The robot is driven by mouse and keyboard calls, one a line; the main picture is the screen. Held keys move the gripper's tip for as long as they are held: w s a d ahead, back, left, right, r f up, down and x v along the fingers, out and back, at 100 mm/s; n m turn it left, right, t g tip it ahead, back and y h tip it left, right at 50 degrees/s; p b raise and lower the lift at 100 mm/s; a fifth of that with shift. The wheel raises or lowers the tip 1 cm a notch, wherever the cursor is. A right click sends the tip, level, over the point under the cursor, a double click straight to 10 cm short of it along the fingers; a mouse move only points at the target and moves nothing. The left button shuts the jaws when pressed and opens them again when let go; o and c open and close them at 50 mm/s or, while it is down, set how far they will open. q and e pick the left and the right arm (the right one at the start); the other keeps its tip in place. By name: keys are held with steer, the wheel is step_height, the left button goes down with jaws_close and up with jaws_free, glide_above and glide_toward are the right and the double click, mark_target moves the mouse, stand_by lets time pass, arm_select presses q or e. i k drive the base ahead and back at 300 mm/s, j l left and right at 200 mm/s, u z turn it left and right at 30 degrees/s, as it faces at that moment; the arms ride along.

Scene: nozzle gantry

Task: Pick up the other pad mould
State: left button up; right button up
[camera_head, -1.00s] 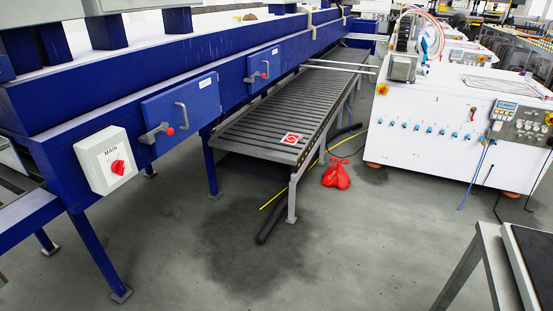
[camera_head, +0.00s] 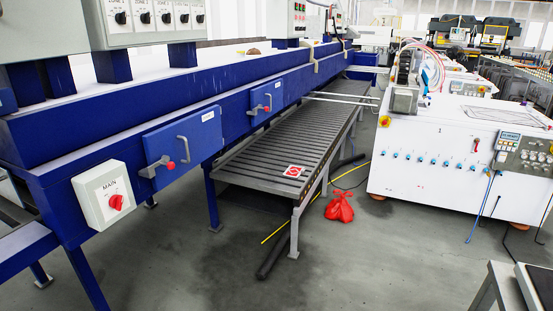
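I cannot make out a pad mould for certain in the head view. A small red and white square (camera_head: 293,171) lies on the near end of the grey slatted conveyor (camera_head: 262,160); it looks like a flat label or sign. Neither of my grippers is in view.
A long blue machine (camera_head: 185,125) with a MAIN switch box (camera_head: 103,195) runs along the left. A white machine (camera_head: 440,160) stands at right. A red bag (camera_head: 339,207) and a dark tube (camera_head: 272,256) lie on the floor. A table corner (camera_head: 505,285) shows at lower right.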

mark_target(295, 172)
steer(key=i+l, duration=0.1)
steer(key=i, duration=0.55)
steer(key=i+u, duration=0.1)
steer(key=i, duration=0.55)
steer(key=i+l, duration=0.2)
steer(key=i, duration=0.4)
steer(key=i+l, duration=0.15)
steer(key=i, duration=0.5)
steer(key=i+l+u, duration=0.1)
steer(key=i, duration=0.55)
steer(key=i+l, duration=0.2)
steer(key=i, duration=0.45)
